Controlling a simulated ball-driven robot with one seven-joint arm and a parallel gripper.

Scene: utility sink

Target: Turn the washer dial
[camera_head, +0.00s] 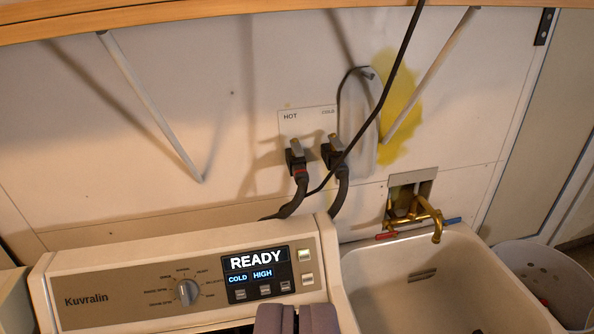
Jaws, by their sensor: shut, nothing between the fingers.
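The washer (120,279) stands at the lower left, its control panel tilted up toward me. Its round silver dial (187,292) sits left of the panel's middle, ringed by small printed labels. The display (257,270) reads READY, COLD and HIGH. My gripper (297,316) shows at the bottom edge, in front of the panel's right part and right of the dial. Its two grey-purple fingers are together and empty. It is apart from the dial in the picture. The washer's lower front is out of view.
A white sink (440,285) with a brass faucet (414,217) stands right of the washer. A bucket (548,280) is at the far right. Hoses (338,190) and a dark cable (385,90) run along the wall. A wooden shelf (150,14) crosses the top.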

